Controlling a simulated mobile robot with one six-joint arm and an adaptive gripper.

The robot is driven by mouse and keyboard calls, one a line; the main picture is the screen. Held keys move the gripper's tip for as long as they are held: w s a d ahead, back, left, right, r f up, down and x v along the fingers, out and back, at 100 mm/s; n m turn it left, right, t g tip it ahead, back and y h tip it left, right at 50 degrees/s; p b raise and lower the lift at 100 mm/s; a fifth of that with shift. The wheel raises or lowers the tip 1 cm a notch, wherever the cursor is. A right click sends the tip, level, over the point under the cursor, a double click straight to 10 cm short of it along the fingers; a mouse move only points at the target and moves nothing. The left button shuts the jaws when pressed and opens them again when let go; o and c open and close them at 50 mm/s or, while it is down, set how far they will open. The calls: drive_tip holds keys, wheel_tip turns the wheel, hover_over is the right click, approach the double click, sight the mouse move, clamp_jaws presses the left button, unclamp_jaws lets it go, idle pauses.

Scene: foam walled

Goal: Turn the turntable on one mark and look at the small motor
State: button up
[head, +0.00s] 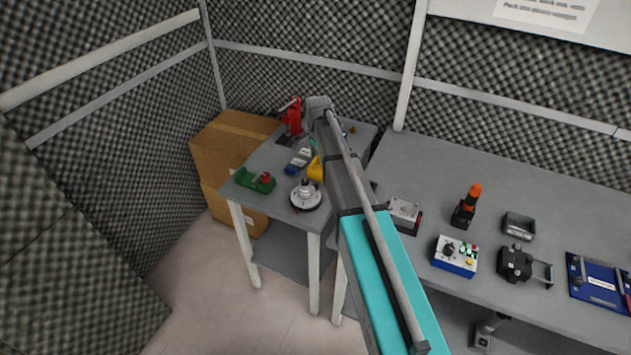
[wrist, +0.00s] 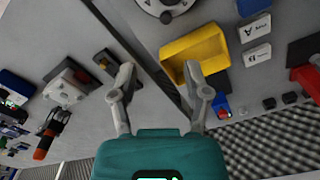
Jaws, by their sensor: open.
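The turntable (head: 306,200) is a round white disc with dark marks near the front edge of the left table. A small pale grey piece stands at its middle; I cannot tell whether this is the small motor. In the wrist view only the lower part of the turntable (wrist: 165,10) shows, cut off by the top edge. My gripper (wrist: 158,78) is open and empty, its two fingers spread apart. It is above the table beside the yellow tray (wrist: 192,48), apart from the turntable. In the head view my arm hides part of the tray and table.
A red clamp-like tool (head: 293,115) stands at the back. Cardboard boxes (head: 226,146) are left. The right bench holds a control box (head: 455,257) and a black-orange tool (head: 467,207).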

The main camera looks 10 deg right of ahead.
sight(317, 185)
drive_tip(key=shift+w+r+m, duration=0.15)
drive_tip(key=shift+w+m, duration=0.15)
drive_tip(key=shift+w, duration=0.25)
drive_tip(key=shift+f, duration=0.2)
wheel_tip(317, 185, down, 14)
drive_tip(key=b, duration=1.3)
drive_tip(key=shift+r+b, duration=0.25)
drive_tip(key=shift+b, duration=0.15)
drive_tip(key=shift+c, duration=0.2)
clamp_jaws()
